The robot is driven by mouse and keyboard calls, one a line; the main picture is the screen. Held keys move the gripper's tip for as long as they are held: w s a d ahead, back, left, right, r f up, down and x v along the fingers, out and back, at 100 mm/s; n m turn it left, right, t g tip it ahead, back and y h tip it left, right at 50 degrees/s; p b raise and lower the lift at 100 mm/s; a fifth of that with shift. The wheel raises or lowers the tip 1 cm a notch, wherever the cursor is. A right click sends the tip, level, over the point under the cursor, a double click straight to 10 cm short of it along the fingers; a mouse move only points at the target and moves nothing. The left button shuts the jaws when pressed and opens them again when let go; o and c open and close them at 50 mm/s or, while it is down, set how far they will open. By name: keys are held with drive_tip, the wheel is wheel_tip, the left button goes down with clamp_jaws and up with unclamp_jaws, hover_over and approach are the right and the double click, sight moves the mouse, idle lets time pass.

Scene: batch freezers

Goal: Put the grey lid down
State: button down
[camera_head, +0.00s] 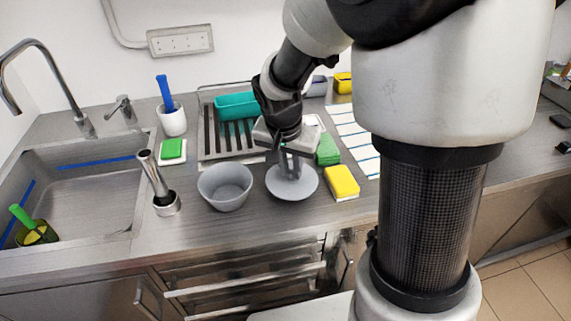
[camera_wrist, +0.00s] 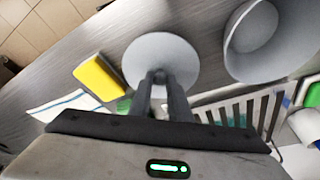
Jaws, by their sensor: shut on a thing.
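The grey lid (camera_head: 292,187) is a round disc right of the grey bowl in the head view. In the wrist view the lid (camera_wrist: 162,58) lies under my fingertips. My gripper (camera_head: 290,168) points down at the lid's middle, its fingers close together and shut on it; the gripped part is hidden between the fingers. The fingertips (camera_wrist: 160,78) also show at the lid's near half in the wrist view. The lid is at or just above the counter; I cannot tell whether it touches. The grey bowl (camera_head: 226,187) stands open and upright, close beside it; it also shows in the wrist view (camera_wrist: 262,40).
A yellow sponge (camera_head: 342,182) lies just right of the lid, with a green sponge (camera_head: 327,150) behind. A drying rack (camera_head: 215,140) with a teal container (camera_head: 238,106) stands behind. A sink (camera_head: 75,190) is at left. The counter's front strip (camera_head: 290,222) is clear.

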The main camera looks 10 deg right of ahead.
sight(291, 174)
drive_tip(key=shift+f, duration=1.55)
drive_tip(key=shift+f+b, duration=0.1)
drive_tip(key=shift+b, duration=0.2)
drive_tip(key=shift+f, duration=0.2)
drive_tip(key=c, duration=1.6)
unclamp_jaws()
drive_tip(key=shift+r, duration=0.15)
drive_tip(key=shift+c, duration=0.2)
drive_tip(key=shift+r, duration=0.1)
